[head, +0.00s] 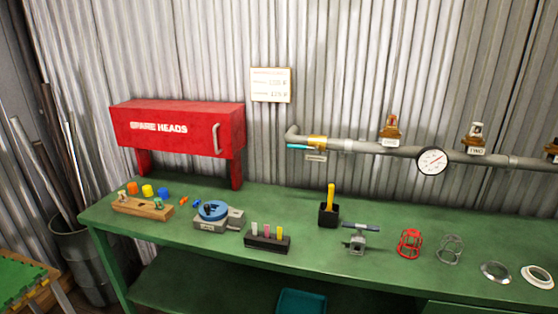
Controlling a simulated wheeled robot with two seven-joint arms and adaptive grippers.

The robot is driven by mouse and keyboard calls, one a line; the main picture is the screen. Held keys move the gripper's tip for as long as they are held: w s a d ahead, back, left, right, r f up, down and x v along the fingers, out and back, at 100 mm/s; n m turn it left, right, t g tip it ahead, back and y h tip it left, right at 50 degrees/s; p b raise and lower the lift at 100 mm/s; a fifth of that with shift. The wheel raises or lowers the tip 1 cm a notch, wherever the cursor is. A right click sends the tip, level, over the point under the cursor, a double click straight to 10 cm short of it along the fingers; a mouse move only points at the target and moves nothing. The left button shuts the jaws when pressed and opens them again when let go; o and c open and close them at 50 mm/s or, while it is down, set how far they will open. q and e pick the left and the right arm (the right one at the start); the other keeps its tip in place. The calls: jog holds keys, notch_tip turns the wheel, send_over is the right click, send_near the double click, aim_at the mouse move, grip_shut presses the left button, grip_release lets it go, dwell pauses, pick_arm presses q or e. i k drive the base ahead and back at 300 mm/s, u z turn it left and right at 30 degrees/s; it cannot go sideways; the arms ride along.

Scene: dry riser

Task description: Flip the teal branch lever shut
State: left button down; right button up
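The teal branch lever (299,146) sticks out to the left from a brass valve (318,142) on the grey wall pipe (360,148). It lies nearly level, roughly along the line of the pipe. A small label hangs just below the valve; its text is too small to read. Neither of my grippers shows in the head view.
A green workbench (270,208) runs below the pipe. It carries a red spare-heads box (180,130) on legs, a black holder with a yellow handle (329,208), a small grey vise (357,242) and a red cage (409,243). A gauge (432,160) sits along the pipe.

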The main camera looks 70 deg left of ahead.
aim_at(291, 145)
jog(key=k, duration=0.45)
jog(key=u, duration=0.8)
jog(key=i, duration=0.5)
jog(key=u, duration=0.05)
